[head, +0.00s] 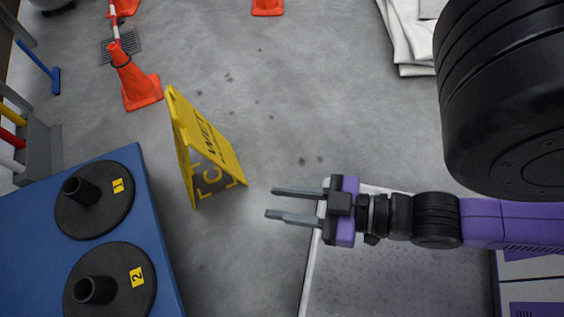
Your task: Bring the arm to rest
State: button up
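My gripper (269,202) shows right of centre in the head view, at the end of my purple and black arm, which reaches in from the right. Its two grey fingers point left and stand apart, with nothing between them. The gripper is in the air, over the left edge of a grey metal platform. The yellow wet-floor sign (212,150) stands on the floor to the left of the fingertips, apart from them.
A blue stand (160,235) at lower left bears two black round bases (95,202) (125,262) marked 1 and 2. Orange cones (135,85) (267,6) stand farther back. White folded cloth (408,40) lies at upper right. The middle floor is clear.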

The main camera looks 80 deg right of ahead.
notch_tip(320, 180, up, 32)
jog(key=p, duration=3.1)
jog(key=shift+f, duration=0.25)
